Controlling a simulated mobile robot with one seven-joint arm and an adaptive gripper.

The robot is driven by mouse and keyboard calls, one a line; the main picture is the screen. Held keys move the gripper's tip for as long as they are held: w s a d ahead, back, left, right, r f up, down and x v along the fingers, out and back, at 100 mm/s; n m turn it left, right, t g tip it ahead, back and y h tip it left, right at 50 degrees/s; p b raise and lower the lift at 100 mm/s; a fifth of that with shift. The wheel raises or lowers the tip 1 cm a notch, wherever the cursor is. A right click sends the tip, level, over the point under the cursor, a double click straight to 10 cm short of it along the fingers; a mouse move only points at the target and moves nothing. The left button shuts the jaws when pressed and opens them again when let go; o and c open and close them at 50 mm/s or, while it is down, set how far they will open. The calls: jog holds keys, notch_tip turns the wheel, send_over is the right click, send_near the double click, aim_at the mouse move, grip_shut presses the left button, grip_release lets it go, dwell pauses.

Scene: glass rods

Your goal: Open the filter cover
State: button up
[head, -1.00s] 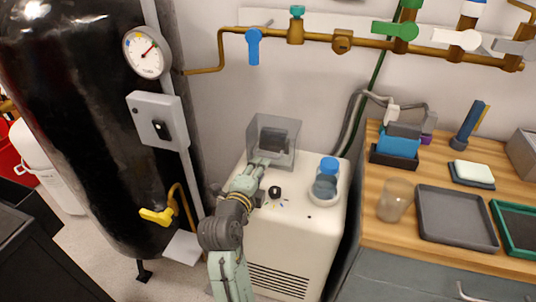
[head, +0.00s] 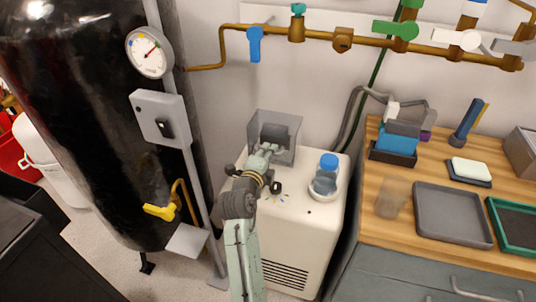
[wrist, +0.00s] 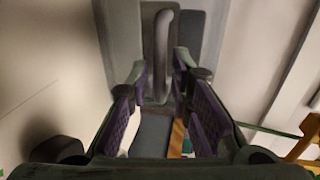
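The filter cover (head: 287,124) looks like a translucent grey box on top of the white machine (head: 318,217), upright against the wall side. A darker grey part shows inside or behind it. In the wrist view a grey bar handle (wrist: 162,45) stands in front of a grey panel. My gripper (wrist: 163,78) is open, its purple-padded fingers on either side of the handle's lower part with gaps visible. In the head view my gripper (head: 266,150) is at the front of the cover, and my arm hides part of it.
A blue-capped bottle (head: 327,175) stands on the machine right of my arm. A small black knob (head: 276,187) is close to my wrist. The black tank (head: 90,130) with its yellow valve (head: 160,212) is at the left. The wooden counter (head: 400,243) is at the right.

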grip_shut()
dwell(0.5)
jog(key=shift+a+f+h+b, duration=0.3)
jog(key=shift+a+b, duration=0.15)
jog(key=shift+b, duration=0.4)
jog(key=a+m+h+b, duration=0.1)
jog(key=b, duration=0.2)
jog(key=shift+a+g, duration=0.3)
jog(key=shift+a, duration=0.1)
jog(key=a+m+h+b, duration=0.1)
jog(key=a+g+h+b, duration=0.1)
jog(key=shift+s+r+m+b, duration=0.1)
jog(key=shift+r+m+b, duration=0.15)
jog(key=shift+m+b, duration=0.15)
jog(key=shift+r, duration=0.1)
jog(key=shift+o, duration=1.6)
grip_release()
